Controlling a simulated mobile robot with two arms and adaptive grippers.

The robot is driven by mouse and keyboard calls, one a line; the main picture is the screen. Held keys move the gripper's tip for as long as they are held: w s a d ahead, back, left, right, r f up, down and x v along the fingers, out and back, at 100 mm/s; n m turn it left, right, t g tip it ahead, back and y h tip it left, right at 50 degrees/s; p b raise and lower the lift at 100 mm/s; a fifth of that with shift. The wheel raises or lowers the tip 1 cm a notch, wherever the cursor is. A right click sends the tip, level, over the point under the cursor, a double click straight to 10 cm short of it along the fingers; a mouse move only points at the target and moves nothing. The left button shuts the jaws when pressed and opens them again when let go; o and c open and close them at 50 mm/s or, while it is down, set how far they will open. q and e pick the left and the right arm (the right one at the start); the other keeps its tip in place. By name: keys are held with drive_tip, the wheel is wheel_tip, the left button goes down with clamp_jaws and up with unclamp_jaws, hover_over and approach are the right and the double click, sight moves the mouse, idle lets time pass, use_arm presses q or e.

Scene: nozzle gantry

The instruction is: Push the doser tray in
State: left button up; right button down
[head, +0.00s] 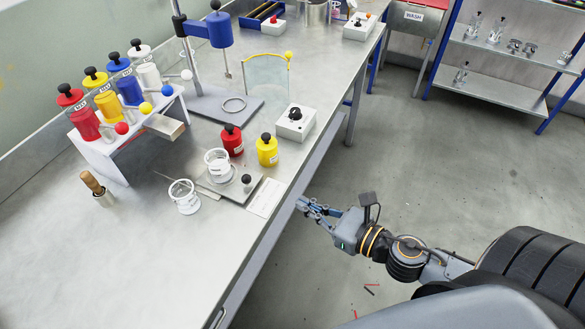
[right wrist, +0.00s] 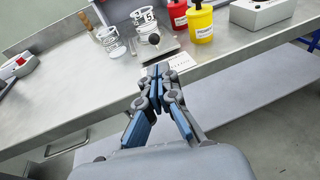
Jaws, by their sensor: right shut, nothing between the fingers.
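The doser rack (head: 100,150) stands at the left of the bench with red, yellow, blue and white dosers. A small metal tray (head: 168,128) sticks out from its right end below the white doser; I take it for the doser tray. How far it reaches under the rack is hidden. My right gripper (head: 303,206) is at the bench's front edge, well apart from the tray. In the right wrist view its blue-grey fingers (right wrist: 158,74) are shut and empty. My left gripper is not in view.
Between gripper and rack stand a metal plate (head: 232,193) with a black knob, a white cup (head: 217,163), a red jar (head: 231,140) and a yellow jar (head: 267,150). Another white cup (head: 184,197) and a wooden-handled tool (head: 96,187) stand left. The near bench top is clear.

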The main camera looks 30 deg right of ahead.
drive_tip(key=p, duration=0.4)
approach(250, 181)
drive_tip(key=w, duration=0.2)
drive_tip(key=x, duration=0.2)
drive_tip(key=p+x, duration=0.1)
drive_tip(key=x, duration=0.1)
drive_tip(key=shift+a+f, duration=0.15)
drive_tip(key=shift+a, duration=0.3)
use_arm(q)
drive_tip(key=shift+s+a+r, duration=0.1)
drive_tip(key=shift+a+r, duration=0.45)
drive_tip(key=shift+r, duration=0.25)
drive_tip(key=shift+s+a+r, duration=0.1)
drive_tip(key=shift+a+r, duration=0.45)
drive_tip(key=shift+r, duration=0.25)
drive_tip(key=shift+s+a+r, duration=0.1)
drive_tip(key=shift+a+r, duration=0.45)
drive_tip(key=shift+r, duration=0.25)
use_arm(e)
drive_tip(key=shift+w+a+f+g, duration=0.2)
drive_tip(key=shift+w+g, duration=0.1)
drive_tip(key=shift+w, duration=0.1)
